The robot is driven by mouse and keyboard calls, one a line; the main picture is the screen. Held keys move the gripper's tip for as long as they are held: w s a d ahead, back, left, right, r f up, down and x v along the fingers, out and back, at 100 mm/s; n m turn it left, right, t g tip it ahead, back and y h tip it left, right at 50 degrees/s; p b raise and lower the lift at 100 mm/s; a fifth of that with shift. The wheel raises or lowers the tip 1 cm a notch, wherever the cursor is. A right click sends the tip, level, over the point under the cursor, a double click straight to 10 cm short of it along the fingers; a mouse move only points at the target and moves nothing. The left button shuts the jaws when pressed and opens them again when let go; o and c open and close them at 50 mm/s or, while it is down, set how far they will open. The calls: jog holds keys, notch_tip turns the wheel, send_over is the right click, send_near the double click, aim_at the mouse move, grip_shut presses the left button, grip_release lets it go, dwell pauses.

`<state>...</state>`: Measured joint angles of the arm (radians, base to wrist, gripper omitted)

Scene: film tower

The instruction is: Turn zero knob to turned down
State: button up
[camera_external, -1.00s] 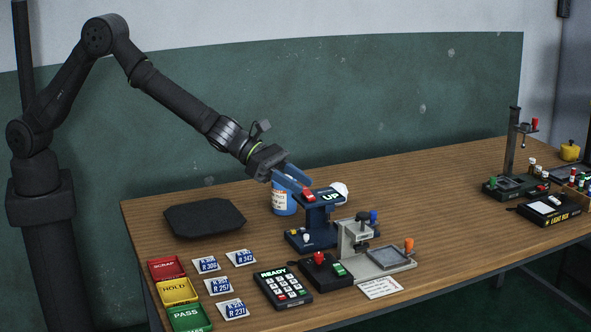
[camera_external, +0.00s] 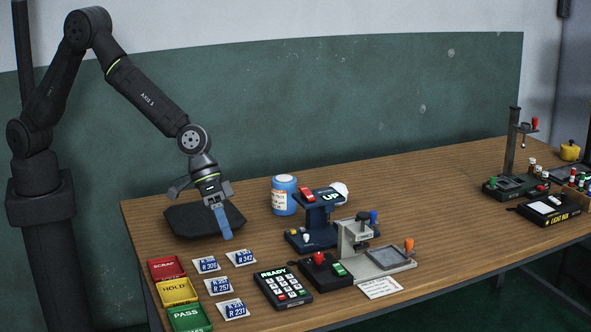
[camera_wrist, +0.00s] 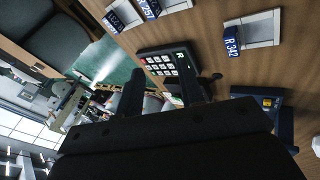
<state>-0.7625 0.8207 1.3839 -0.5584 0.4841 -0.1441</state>
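A dark blue tower device (camera_external: 318,224) stands at the middle of the table. Its top has a red switch (camera_external: 307,195) and a display (camera_external: 329,196) reading UP. Its base carries a small yellow knob (camera_external: 294,232) and a white knob (camera_external: 306,238); no label tells me which is the zero knob. Part of the blue base shows at the right of the wrist view (camera_wrist: 284,118). My gripper (camera_external: 225,236) points down, left of the tower and apart from it. In the wrist view its two dark fingers (camera_wrist: 162,78) stand apart with nothing between them.
A grey fixture (camera_external: 359,242) and a red joystick box (camera_external: 321,268) stand close to the tower's front right. A keypad (camera_external: 283,288) and label cards (camera_external: 219,287) lie in front. A blue-labelled jar (camera_external: 284,195) stands behind. A dark mat (camera_external: 184,216) lies by my gripper.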

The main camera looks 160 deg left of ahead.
jog(key=s+f+m+g+y, duration=0.1)
jog(key=s+m+g+y, duration=0.2)
jog(key=s+m+g, duration=0.95)
jog(key=w+a+r+m+t+y, duration=0.25)
jog(key=r+m+t+y, duration=0.2)
jog(key=m, duration=0.65)
jog(key=w+a+r+m+t+y, duration=0.1)
jog(key=w+r+m+t+y, duration=0.3)
jog(key=m, duration=0.7)
send_near(296, 244)
jog(key=shift+g, duration=0.4)
jog(key=a, duration=0.3)
jog(key=w+a, duration=0.1)
jog(key=a, duration=0.5)
jog(key=shift+w+a+f, duration=0.15)
jog(key=shift+w+f, duration=0.1)
jog(key=shift+f, duration=0.15)
jog(key=shift+c, duration=0.2)
grip_shut()
